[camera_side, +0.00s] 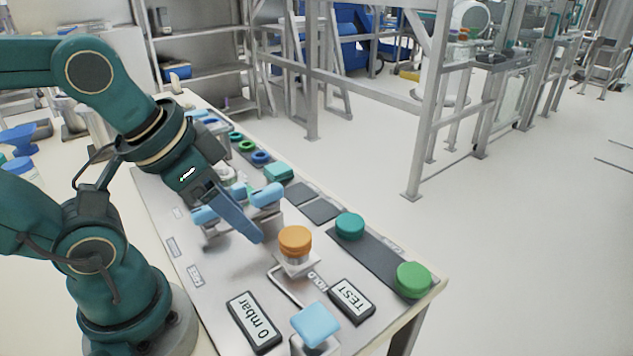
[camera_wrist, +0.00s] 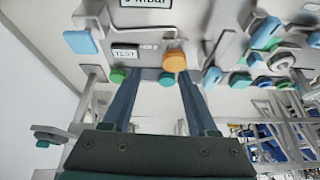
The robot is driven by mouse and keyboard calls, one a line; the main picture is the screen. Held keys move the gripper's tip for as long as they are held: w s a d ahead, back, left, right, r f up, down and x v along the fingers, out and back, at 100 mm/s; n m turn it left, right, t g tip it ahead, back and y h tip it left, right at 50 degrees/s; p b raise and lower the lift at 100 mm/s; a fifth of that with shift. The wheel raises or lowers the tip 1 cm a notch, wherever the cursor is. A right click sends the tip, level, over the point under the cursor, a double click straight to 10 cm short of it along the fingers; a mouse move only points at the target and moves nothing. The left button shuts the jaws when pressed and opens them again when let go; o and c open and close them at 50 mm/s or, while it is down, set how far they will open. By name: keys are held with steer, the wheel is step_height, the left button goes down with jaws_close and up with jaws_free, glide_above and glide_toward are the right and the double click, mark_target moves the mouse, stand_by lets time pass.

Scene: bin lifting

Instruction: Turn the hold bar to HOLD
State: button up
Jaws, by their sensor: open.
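The HOLD label (camera_side: 318,281) lies on the panel in front of an orange round cap (camera_side: 295,240) on a white block. In the wrist view, the orange cap (camera_wrist: 175,61) is near the tip of the right finger. I cannot tell which part is the hold bar or how it is turned. My gripper (camera_side: 257,236) is tilted down, its tips just left of the orange cap in the side view.
A TEST display (camera_side: 351,299), a 0 mbar display (camera_side: 254,321) and a light blue square block (camera_side: 316,323) stand at the front. Teal (camera_side: 349,225) and green (camera_side: 413,279) round caps are at the right. Light blue cylinders (camera_side: 266,194) sit beside my gripper.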

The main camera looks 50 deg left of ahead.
steer(key=w+a+r+m+g, duration=0.1)
steer(key=w+r, duration=0.2)
steer(key=n+g, duration=0.2)
steer(key=g, duration=0.2)
glide_above(268, 188)
step_height(268, 188, down, 4)
steer(key=shift+f, duration=2.65)
jaws_close()
